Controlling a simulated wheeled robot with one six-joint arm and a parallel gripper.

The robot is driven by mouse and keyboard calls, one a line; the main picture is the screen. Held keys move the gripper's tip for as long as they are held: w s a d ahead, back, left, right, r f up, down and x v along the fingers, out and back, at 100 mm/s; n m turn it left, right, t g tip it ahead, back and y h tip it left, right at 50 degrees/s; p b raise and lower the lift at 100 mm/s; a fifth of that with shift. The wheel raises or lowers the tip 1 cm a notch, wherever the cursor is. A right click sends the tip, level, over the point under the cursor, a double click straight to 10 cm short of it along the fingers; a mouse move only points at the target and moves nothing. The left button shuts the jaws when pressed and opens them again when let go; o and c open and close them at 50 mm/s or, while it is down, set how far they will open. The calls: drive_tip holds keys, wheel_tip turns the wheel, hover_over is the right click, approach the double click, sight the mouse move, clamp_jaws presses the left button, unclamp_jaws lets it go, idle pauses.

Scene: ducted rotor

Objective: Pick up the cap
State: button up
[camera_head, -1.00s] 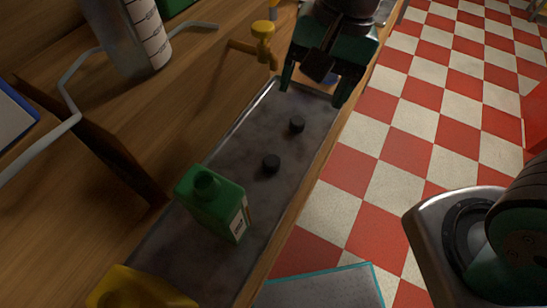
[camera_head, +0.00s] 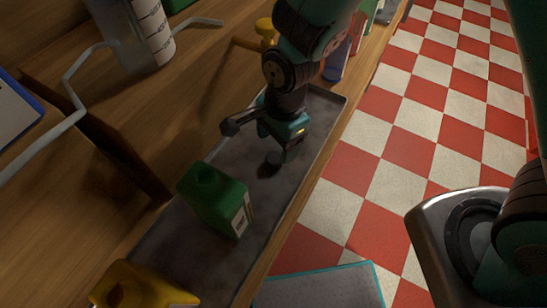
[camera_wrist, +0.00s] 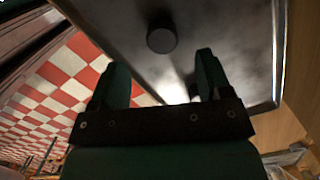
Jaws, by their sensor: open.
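A small round dark cap (camera_wrist: 161,40) stands on the grey metal tray (camera_wrist: 225,25) in the wrist view. It lies beyond the fingertips, roughly in line with the gap between them. My gripper (camera_wrist: 160,70) is open, with nothing between its two green fingers. In the head view my arm reaches down over the middle of the tray (camera_head: 322,104), close above its surface. My gripper and arm hide most of the spot where the two caps show in the earlier frame, so I cannot tell the caps apart from the fingers there.
A yellow object (camera_head: 142,287) is at the tray's near end. A clear marked cylinder (camera_head: 150,30) and a yellow tap (camera_head: 265,32) stand to the left. Checkered floor lies to the right.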

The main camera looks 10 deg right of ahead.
sight(274, 157)
drive_tip(key=shift+a+f+p, duration=0.2)
drive_tip(key=shift+f+p, duration=0.05)
drive_tip(key=shift+f, duration=1.25)
drive_tip(key=shift+a+f+p, duration=0.15)
drive_tip(key=shift+f+p, duration=0.05)
drive_tip(key=shift+f, duration=1.25)
drive_tip(key=c, duration=1)
